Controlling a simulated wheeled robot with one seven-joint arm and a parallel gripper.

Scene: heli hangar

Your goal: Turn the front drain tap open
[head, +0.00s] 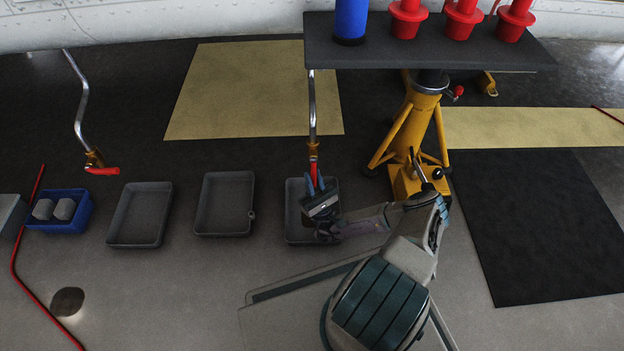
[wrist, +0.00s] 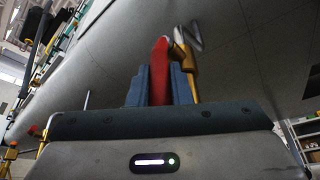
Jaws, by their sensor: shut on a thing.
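A drain tap with a brass body (head: 313,147) hangs on the lower end of a silver pipe (head: 312,105). Its red lever (head: 313,170) points toward me, roughly in line with the pipe. My gripper (head: 317,187) is shut on this lever. In the wrist view the red lever (wrist: 159,68) stands between the two blue fingers, with the brass body (wrist: 181,55) just beyond.
A grey tray (head: 294,220) lies on the floor under my gripper, with two more trays (head: 140,215) (head: 225,204) to the left. A dark table (head: 420,56) on a yellow stand (head: 402,180) is close at the right. A blue crate (head: 68,222) sits at far left.

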